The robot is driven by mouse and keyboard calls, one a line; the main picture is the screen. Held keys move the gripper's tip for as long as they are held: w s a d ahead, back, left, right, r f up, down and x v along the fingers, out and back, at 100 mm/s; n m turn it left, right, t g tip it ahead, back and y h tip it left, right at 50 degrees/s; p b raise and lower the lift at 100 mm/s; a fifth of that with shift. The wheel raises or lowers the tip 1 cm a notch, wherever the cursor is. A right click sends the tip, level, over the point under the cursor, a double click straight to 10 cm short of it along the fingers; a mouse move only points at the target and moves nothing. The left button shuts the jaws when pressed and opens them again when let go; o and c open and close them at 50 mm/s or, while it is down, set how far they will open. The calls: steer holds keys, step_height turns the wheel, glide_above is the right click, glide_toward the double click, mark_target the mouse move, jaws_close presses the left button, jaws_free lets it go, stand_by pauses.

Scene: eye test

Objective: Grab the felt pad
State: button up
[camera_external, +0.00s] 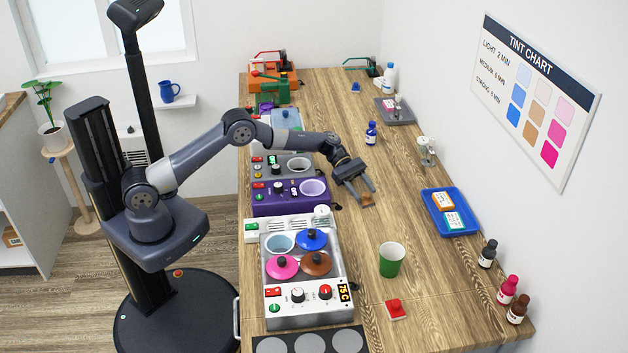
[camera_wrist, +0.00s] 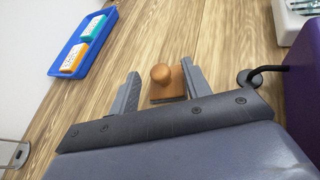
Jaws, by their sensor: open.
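A flat, square brown pad with a round wooden knob, which looks like the felt pad (camera_wrist: 169,90), lies on the wooden table. My gripper (camera_wrist: 160,72) is open in the wrist view, with one finger on each side of the pad and its knob. The right finger is close to the pad's edge; I cannot tell if it touches. In the external view my gripper (camera_external: 361,191) points down over the table, and the brown pad (camera_external: 367,198) shows by its fingertips, partly hidden by them.
A purple warmer (camera_external: 290,203) stands left of my gripper, with a steel pot unit (camera_external: 306,311) in front of it. A blue tray (camera_external: 462,226) with two boxes lies to the right.

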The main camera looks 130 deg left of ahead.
steer(key=shift+c, duration=0.4)
jaws_close()
